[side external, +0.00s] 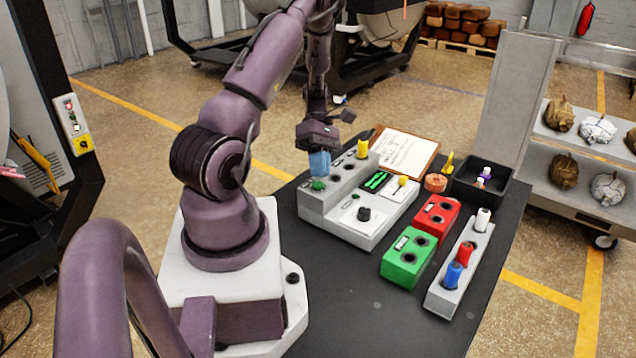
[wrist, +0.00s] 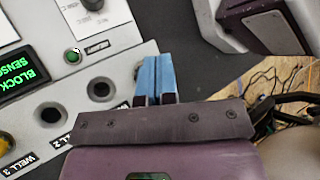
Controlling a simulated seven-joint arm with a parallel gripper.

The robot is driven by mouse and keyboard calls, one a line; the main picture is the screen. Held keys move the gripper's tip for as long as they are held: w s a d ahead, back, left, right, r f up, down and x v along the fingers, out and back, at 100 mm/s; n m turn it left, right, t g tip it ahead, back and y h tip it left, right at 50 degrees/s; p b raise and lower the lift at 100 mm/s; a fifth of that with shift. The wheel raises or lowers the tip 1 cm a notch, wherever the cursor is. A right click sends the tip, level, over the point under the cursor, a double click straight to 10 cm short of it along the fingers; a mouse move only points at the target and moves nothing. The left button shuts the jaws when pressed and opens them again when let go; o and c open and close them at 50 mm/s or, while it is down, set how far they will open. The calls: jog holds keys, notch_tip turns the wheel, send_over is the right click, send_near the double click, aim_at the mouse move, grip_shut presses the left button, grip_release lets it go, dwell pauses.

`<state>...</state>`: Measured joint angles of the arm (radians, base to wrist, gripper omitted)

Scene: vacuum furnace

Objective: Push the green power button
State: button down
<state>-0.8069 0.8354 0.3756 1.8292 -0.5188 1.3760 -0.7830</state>
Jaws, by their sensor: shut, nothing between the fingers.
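The green button (side external: 318,184) is a small round cap at the near left end of the grey control box (side external: 347,235). In the wrist view a small round green piece (wrist: 73,56) sits beside a label, left of the fingertips; I cannot tell whether it is the same one. My gripper (side external: 320,171) points down over that end of the box, its blue fingers together and empty. In the side view the tips look just above or behind the green button; contact cannot be told. In the wrist view the blue fingers (wrist: 159,62) partly hide the box edge.
The box also carries a yellow plug (side external: 362,148), a green-lit display (side external: 375,180) and a dark knob (side external: 364,213). Right of it are red (side external: 436,218) and green (side external: 406,257) blocks, a plug rack (side external: 459,268) and a black bin (side external: 484,182). The near tabletop is clear.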

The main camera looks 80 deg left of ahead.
aim_at(320, 183)
jog(key=shift+r, duration=2.55)
